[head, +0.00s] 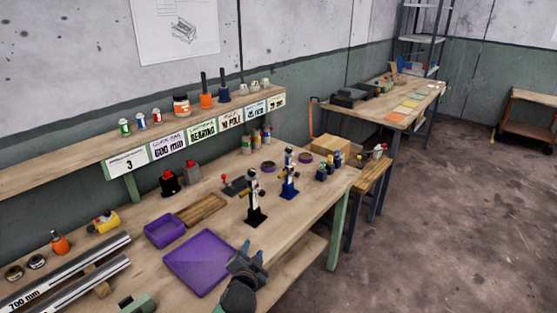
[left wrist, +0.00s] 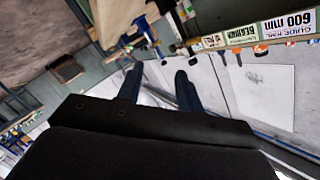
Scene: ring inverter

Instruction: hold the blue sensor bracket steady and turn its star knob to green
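The blue sensor bracket (head: 289,180) stands upright on the wooden workbench (head: 323,203), right of a similar black bracket (head: 256,207). Its star knob is too small to make out, and its colour setting cannot be read. My left gripper (head: 257,249) is in front of the brackets, near the bench's front edge, apart from both. In the left wrist view its two dark fingers (left wrist: 160,88) are spread with nothing between them. Blue parts show near the top of that view, but I cannot tell whether they belong to the bracket. My right gripper is not in view.
A purple tray (head: 203,262) lies left of my gripper, with a smaller purple bin (head: 165,230) and a wooden tray (head: 201,210) behind. A labelled shelf (head: 195,128) runs along the back.

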